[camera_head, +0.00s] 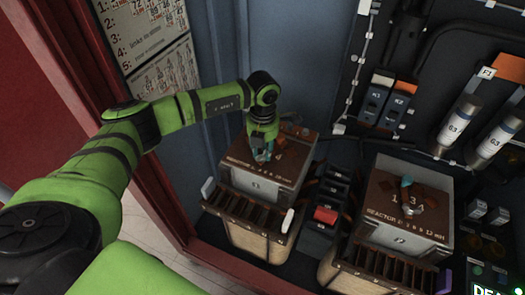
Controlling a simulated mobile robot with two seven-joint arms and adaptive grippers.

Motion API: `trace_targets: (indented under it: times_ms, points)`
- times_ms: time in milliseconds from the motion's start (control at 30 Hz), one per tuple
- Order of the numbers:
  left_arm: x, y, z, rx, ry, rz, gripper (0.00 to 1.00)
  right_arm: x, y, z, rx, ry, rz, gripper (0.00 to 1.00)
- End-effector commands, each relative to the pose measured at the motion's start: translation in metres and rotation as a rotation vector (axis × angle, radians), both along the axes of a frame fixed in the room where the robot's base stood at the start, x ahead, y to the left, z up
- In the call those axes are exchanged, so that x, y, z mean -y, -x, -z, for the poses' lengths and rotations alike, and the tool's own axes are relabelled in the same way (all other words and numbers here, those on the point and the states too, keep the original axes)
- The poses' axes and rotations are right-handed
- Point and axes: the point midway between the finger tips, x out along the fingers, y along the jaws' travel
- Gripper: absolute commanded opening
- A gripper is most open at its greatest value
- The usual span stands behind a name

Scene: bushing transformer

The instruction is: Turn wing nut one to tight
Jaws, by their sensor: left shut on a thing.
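Two box-shaped transformers with brown tops stand in the cabinet. My left gripper (262,153) points down onto the top of the left transformer (257,187), which carries a label like "1" on its front. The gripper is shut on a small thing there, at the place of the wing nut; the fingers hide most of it. The right transformer (385,222) has a wing nut (407,190) with a bluish part on its top, apart from my gripper. My right gripper is not in view.
Dark terminal blocks with a red one (325,215) stand between the transformers. Fuse-like cylinders (461,118) and breakers (386,98) sit on the back panel. A red cabinet frame (155,205) runs along the left, and a poster (150,40) hangs above.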

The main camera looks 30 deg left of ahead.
Motion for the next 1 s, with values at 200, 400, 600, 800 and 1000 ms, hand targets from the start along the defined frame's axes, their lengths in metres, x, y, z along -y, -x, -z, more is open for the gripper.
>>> trace_targets:
  times_ms: [200,400,600,800,1000]
  points:
    - [0.001,-0.001,0.004,0.001,-0.001,0.175,0.0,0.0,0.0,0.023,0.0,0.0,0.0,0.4]
    - [0.002,-0.001,0.004,0.002,-0.001,0.365,0.0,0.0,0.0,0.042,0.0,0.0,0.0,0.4]
    - [0.004,0.0,0.004,0.002,-0.001,0.555,0.0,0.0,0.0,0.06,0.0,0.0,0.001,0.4]
    - [0.005,0.0,0.004,0.001,-0.001,0.744,0.0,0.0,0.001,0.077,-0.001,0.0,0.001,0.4]
    - [0.006,0.001,0.003,0.001,0.0,0.924,0.0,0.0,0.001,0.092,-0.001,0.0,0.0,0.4]
